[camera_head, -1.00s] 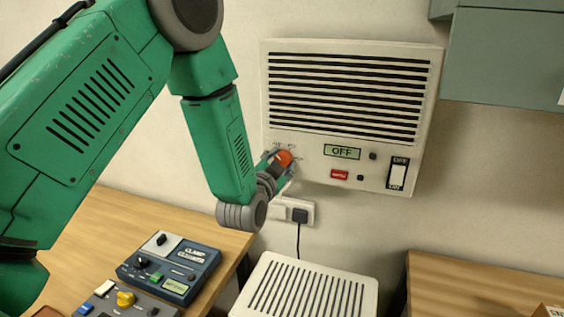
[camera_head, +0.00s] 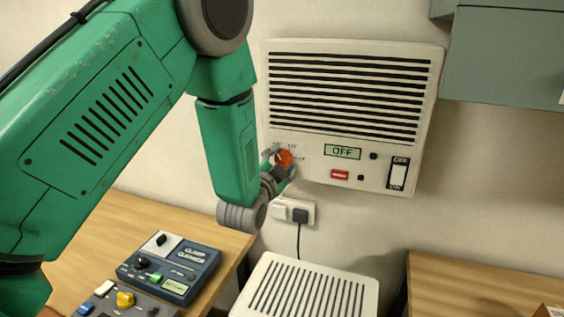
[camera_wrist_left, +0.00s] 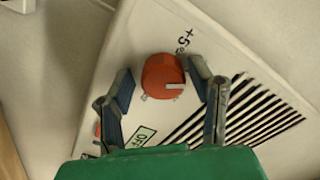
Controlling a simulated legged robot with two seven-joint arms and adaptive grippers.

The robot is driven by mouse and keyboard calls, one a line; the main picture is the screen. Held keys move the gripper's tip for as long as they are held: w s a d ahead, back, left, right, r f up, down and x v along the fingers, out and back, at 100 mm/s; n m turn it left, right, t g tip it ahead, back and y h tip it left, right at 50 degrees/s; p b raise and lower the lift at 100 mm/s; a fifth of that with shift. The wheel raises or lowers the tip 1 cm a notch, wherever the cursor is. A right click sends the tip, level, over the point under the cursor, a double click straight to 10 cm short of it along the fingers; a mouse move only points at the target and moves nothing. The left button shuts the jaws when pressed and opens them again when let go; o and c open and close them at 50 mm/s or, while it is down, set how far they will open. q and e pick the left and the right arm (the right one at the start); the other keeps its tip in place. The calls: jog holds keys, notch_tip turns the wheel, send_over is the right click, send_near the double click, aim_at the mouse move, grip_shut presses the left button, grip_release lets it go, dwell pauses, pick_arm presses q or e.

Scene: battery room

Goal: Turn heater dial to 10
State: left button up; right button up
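The heater (camera_head: 432,110) is a cream wall unit with dark slats. Its small display (camera_head: 342,152) reads OFF. The round orange-red dial (camera_head: 284,158) is at the heater's lower left, partly covered by my left gripper (camera_head: 279,164) in the head view. In the left wrist view the dial (camera_wrist_left: 160,84) lies between the two fingers of my left gripper (camera_wrist_left: 161,76). The fingers are apart, with a clear gap on the left; the right finger is close to the dial, and contact cannot be told. A +5 mark shows beside the dial. My right gripper is not in view.
A red button (camera_head: 339,175) and an OFF/ON rocker switch (camera_head: 398,174) are on the heater. A wall socket with a black plug (camera_head: 299,215) is below. Control boxes (camera_head: 170,266) stand on the left wooden table (camera_head: 120,215). A grey cabinet (camera_head: 510,55) hangs at upper right.

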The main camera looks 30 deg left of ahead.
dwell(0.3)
pick_arm(q)
jog(key=shift+s+d, duration=0.1)
jog(key=shift+s, duration=0.2)
jog(key=v, duration=1.1)
jog(key=shift+d, duration=0.1)
